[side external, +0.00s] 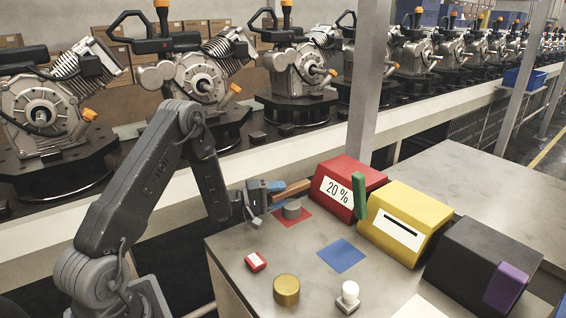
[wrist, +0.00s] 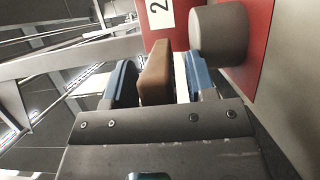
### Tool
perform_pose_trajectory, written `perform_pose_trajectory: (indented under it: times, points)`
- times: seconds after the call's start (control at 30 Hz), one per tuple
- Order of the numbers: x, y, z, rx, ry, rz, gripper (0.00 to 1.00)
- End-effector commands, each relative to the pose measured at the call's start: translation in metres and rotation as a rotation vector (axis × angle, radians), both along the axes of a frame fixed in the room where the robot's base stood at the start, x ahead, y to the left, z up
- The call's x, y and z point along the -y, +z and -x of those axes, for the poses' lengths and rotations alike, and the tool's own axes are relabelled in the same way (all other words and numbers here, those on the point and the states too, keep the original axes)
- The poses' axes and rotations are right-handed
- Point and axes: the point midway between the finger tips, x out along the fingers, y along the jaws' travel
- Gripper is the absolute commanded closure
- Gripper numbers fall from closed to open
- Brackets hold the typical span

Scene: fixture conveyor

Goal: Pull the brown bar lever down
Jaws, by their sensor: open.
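The brown bar lever (side external: 293,190) sticks out to the left from the side of the red box (side external: 340,172), close to level with a slight tilt. The red box has a "20 %" label. My gripper (side external: 277,193) is at the lever's outer end, with its blue fingers around the bar. In the wrist view the brown bar (wrist: 155,72) lies between the two blue fingers of my gripper (wrist: 160,80). A gap shows between the bar and the right finger. The fingers are open. The lever's joint at the box is hidden.
A grey cylinder (side external: 292,210) stands on a red square, close beside my gripper; it also shows in the wrist view (wrist: 219,40). A yellow box (side external: 405,222) with a green lever (side external: 359,195) stands right of the red box. Engines (side external: 200,78) line the conveyor behind.

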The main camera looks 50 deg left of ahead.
Motion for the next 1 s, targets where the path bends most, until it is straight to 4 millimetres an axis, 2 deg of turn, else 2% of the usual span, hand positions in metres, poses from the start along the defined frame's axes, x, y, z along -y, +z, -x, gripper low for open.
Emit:
perform_pose_trajectory:
  times: [0.17, 0.5, 1.0]
  points:
    - [-0.001, 0.016, -0.001, -0.098, 0.001, -0.005, 0.49]
    - [0.000, 0.051, -0.011, -0.403, -0.002, -0.005, 0.49]
    - [-0.001, 0.080, -0.030, -0.708, 0.000, -0.007, 0.49]
